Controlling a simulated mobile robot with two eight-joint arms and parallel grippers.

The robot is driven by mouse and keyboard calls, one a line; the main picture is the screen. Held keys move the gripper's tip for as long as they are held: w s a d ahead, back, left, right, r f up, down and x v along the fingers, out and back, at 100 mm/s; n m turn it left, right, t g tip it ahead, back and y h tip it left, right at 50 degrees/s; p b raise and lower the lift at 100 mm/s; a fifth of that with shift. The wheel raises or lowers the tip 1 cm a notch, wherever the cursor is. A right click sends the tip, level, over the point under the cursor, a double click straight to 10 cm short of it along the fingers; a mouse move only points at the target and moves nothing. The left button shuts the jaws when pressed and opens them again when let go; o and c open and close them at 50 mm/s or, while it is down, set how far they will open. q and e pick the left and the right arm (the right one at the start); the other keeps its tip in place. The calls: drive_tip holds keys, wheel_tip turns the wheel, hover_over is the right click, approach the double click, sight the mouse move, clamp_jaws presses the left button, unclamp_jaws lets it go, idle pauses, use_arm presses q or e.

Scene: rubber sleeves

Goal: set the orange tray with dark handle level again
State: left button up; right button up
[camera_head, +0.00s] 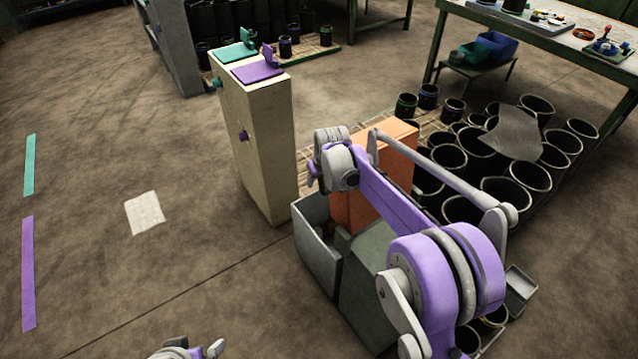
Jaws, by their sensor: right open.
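An orange box-shaped thing (401,139) stands behind my right arm. Its top and part of one side show, and the arm covers much of it. No dark handle shows on it, so I cannot tell whether it is the tray or how level it is. My right gripper (328,160) is open at the end of the purple arm, in front of the orange thing in this view. I see nothing held in it. Grey parts of my left arm (185,350) show at the bottom edge. Most of it is cut off, and the jaw state is unclear.
A tall cream cabinet (262,150) with teal and purple lids stands left of the orange thing. Many black sleeves (500,195) stand at right, with a grey sheet (512,134) over some. A grey bin (317,245) stands below my gripper.

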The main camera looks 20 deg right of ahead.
drive_tip(key=shift+f, duration=0.1)
clamp_jaws()
idle(1.4)
